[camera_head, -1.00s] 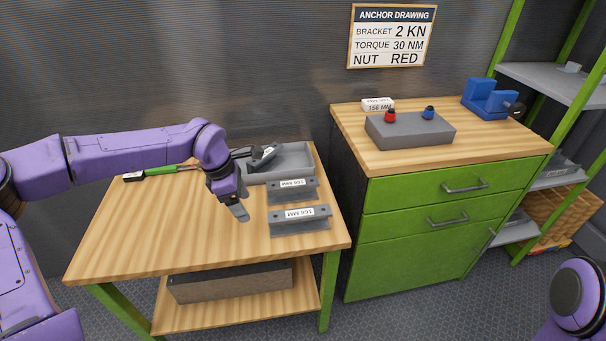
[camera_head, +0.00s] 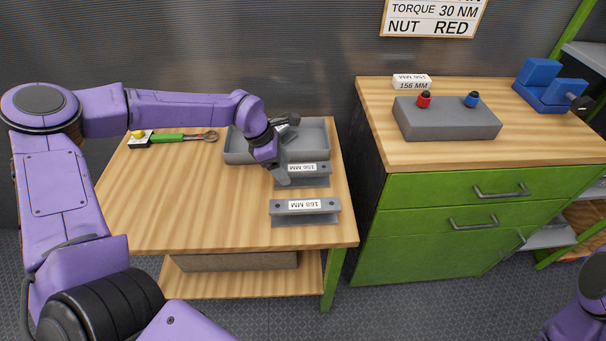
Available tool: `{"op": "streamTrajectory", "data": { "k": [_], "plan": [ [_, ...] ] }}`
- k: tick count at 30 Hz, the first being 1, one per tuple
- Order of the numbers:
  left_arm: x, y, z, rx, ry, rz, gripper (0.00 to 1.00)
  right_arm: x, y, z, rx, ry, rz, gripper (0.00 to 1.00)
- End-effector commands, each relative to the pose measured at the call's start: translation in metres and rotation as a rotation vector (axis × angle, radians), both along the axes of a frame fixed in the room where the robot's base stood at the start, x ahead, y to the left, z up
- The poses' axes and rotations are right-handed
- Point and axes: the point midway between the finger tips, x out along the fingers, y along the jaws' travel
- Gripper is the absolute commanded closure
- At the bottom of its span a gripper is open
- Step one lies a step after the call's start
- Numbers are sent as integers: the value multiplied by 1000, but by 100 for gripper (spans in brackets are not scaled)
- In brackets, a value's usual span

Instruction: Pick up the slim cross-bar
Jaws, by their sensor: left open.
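Two grey metal bars with white labels lie on the wooden table. The rear bar (camera_head: 318,181) has a label that reads 156 MM upside down. The front bar (camera_head: 304,218) has an upside-down label that appears to read 168 MM. I cannot tell for sure which of them is the slim cross-bar. My left gripper (camera_head: 284,180) is open and points down at the left end of the rear bar. It hides part of that end, and I cannot tell whether it touches. My right gripper is out of view; only part of my right arm shows at the lower right.
A grey tray (camera_head: 236,150) stands behind the bars. A green-handled tool (camera_head: 168,138) lies at the table's back left. The green cabinet (camera_head: 440,235) to the right carries a grey block (camera_head: 447,120) with red and blue knobs and a blue vise (camera_head: 546,88). The table's front left is clear.

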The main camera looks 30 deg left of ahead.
Motion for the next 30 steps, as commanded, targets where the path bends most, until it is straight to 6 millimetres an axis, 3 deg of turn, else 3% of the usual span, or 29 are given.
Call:
{"op": "streamTrajectory", "data": {
  "k": [3,11,16,25,30],
  "plan": [
    [4,-6,-16,2,2,-4,28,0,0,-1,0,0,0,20],
    [5,-8,-19,1,-1,-4,31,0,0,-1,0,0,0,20],
    [5,-8,-18,1,-1,-4,86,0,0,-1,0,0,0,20],
    [6,-8,-16,0,-3,-3,86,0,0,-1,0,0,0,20],
    [6,-8,-1,-1,-4,-2,86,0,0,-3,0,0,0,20]
  ]
}}
